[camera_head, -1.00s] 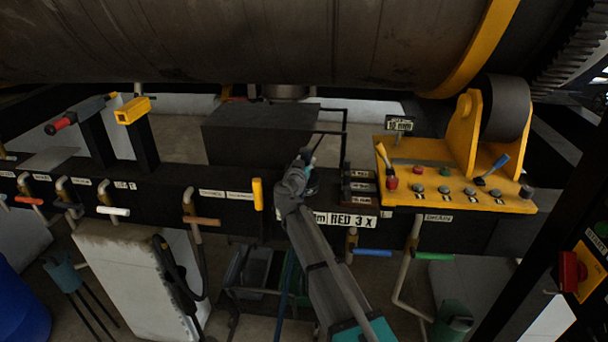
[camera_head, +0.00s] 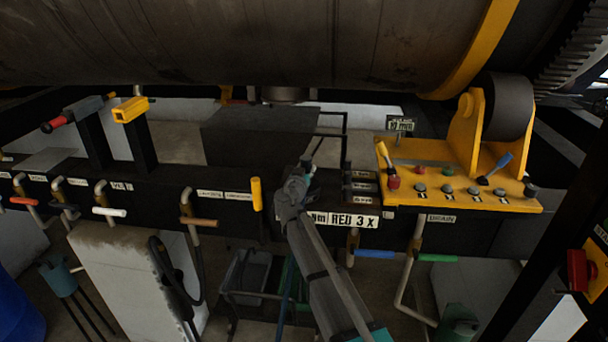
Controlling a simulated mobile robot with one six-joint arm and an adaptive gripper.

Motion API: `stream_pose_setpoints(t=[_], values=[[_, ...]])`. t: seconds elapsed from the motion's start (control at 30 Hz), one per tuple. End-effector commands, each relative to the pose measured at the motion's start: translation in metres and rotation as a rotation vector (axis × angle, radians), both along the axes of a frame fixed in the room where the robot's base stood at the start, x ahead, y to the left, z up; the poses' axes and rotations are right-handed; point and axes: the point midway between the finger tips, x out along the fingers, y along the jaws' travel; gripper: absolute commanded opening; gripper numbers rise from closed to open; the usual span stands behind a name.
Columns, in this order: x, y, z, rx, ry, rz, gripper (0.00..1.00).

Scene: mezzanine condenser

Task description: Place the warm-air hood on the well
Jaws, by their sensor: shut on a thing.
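My gripper (camera_head: 306,176) is near the middle of the view, at the black bench front just right of a large dark box (camera_head: 258,135). The picture shows it end-on and dark. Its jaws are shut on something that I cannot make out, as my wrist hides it. The dark box stands behind the bench under the big drum, with a thin black bar frame (camera_head: 345,135) at its right side. I cannot tell whether this box is the warm-air hood or part of the well. No other thing is clearly either one.
A brown drum (camera_head: 250,45) hangs low across the top. A yellow control panel (camera_head: 455,188) with levers and buttons stands at right. Pipe valves with coloured handles line the bench front, including an upright yellow handle (camera_head: 256,194).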

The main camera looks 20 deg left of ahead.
Motion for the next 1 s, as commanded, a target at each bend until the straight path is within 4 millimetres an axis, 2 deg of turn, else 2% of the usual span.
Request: stream_pose_setpoints(t=[0.5, 0.53, 0.7, 1.0], values=[[-0.0002, 0.0004, -0.0047, -0.001, -0.001, 0.000, 0.00], [-0.0002, 0.0004, -0.0041, 0.000, 0.000, 0.001, 0.50], [-0.0003, 0.0005, -0.0036, 0.000, 0.000, 0.001, 0.81], [-0.0004, 0.0007, -0.0036, 0.000, 0.000, 0.001, 0.81]])
